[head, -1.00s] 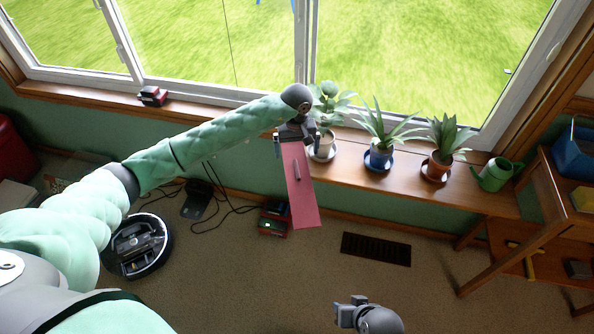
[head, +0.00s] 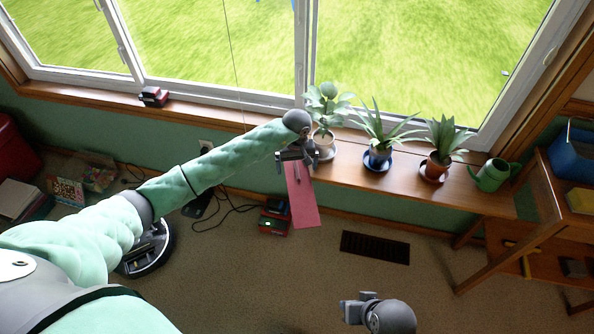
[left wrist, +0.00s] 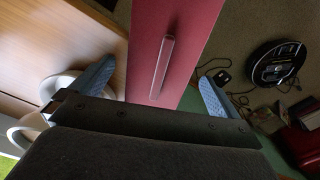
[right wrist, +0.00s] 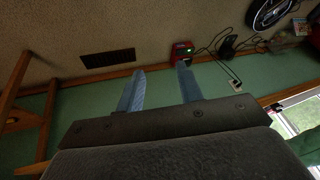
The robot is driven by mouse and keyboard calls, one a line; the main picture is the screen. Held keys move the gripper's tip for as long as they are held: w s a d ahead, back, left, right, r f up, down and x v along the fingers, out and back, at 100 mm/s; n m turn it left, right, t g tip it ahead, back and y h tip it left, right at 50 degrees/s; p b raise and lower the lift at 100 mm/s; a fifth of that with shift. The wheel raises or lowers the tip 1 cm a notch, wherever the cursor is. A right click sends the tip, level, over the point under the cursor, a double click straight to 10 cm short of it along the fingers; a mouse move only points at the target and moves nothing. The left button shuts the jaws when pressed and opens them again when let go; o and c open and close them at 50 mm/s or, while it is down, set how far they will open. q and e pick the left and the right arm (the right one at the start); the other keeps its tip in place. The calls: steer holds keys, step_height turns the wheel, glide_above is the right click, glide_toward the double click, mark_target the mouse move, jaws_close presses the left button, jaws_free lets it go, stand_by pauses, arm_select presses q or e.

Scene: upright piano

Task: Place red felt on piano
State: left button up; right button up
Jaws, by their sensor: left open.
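The red felt (head: 303,205) is a long, flat pinkish-red strip in the head view, beside the front edge of the window sill. A small raised bar (left wrist: 162,68) shows on its face in the left wrist view. My left gripper (head: 296,165) is over the upper end of the felt. In the left wrist view my left gripper (left wrist: 155,75) is open, with one finger on each side of the felt; I cannot tell if they touch it. My right gripper (right wrist: 160,70) is open and empty. It also shows low in the head view (head: 345,310). No piano is in view.
Potted plants (head: 378,150) and a green watering can (head: 492,175) stand on the wooden sill (head: 455,185). A robot vacuum (left wrist: 277,65) and cables lie on the floor. A small red box (head: 273,218) is left of the felt. A wooden table (head: 545,235) stands right.

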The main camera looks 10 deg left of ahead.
arm_select(q)
steer(key=c, duration=1.1)
